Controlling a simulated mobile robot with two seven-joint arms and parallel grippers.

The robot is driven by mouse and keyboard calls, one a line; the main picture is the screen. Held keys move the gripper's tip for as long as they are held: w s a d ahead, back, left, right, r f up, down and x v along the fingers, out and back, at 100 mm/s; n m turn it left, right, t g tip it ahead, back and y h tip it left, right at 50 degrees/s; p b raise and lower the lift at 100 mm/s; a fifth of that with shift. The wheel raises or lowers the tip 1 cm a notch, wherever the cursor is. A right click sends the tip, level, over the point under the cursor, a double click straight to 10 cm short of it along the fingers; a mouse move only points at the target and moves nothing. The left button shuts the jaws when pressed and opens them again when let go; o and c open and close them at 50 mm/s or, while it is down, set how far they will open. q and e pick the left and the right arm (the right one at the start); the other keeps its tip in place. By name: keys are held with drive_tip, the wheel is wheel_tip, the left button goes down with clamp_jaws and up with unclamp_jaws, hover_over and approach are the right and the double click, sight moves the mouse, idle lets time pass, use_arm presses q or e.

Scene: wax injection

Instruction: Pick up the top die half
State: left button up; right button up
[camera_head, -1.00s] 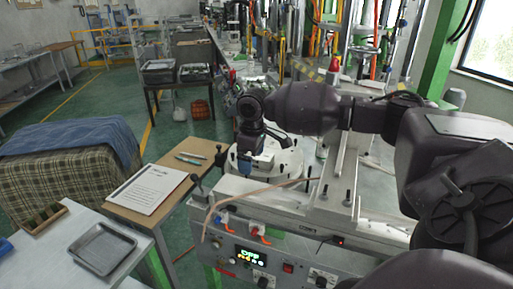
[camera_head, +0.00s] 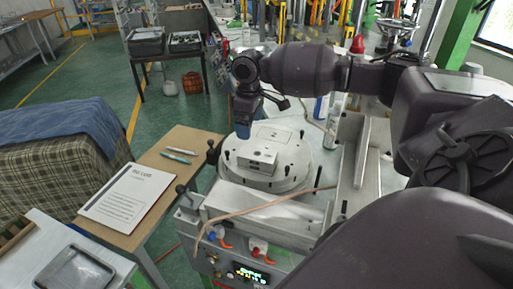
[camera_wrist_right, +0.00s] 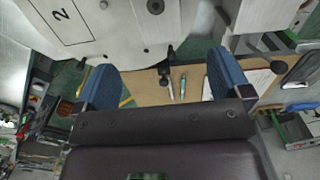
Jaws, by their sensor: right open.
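A grey metal die block (camera_head: 258,151) sits on the round light plate (camera_head: 294,176) of the machine in the head view. The line between its halves is too small to make out. My right gripper (camera_head: 243,130) is near the block's left, far side, with its blue fingers pointing down; I cannot tell if it touches the plate. In the right wrist view the two blue fingers are wide apart with nothing between them (camera_wrist_right: 163,80). The pale plate (camera_wrist_right: 115,35), with a boxed "2" on it, fills the upper part there. My left gripper is not in view.
Black upright pins stand around the plate. A copper-coloured hose (camera_head: 265,207) crosses the machine's front. A side table (camera_head: 182,141) with a paper sheet (camera_head: 130,195) and two pens stands left. A metal tray (camera_head: 82,268) lies at the lower left.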

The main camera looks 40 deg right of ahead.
hover_over(254, 152)
drive_tip(key=f, duration=0.3)
drive_tip(key=a+f, duration=0.1)
drive_tip(key=f, duration=0.1)
drive_tip(key=shift+w+f, duration=0.2)
drive_tip(key=shift+w, duration=0.1)
drive_tip(key=f, duration=0.1)
drive_tip(key=f+p, duration=0.1)
drive_tip(key=s+d+f, duration=0.1)
drive_tip(key=f, duration=0.1)
drive_tip(key=shift+f, duration=0.1)
drive_tip(key=shift+w+a+f, duration=0.1)
drive_tip(key=shift+f, duration=0.5)
drive_tip(key=shift+c, duration=0.4)
drive_tip(key=shift+r, duration=0.1)
drive_tip(key=c, duration=1.1)
wheel_tip(254, 152, up, 20)
drive_tip(key=b, duration=0.1)
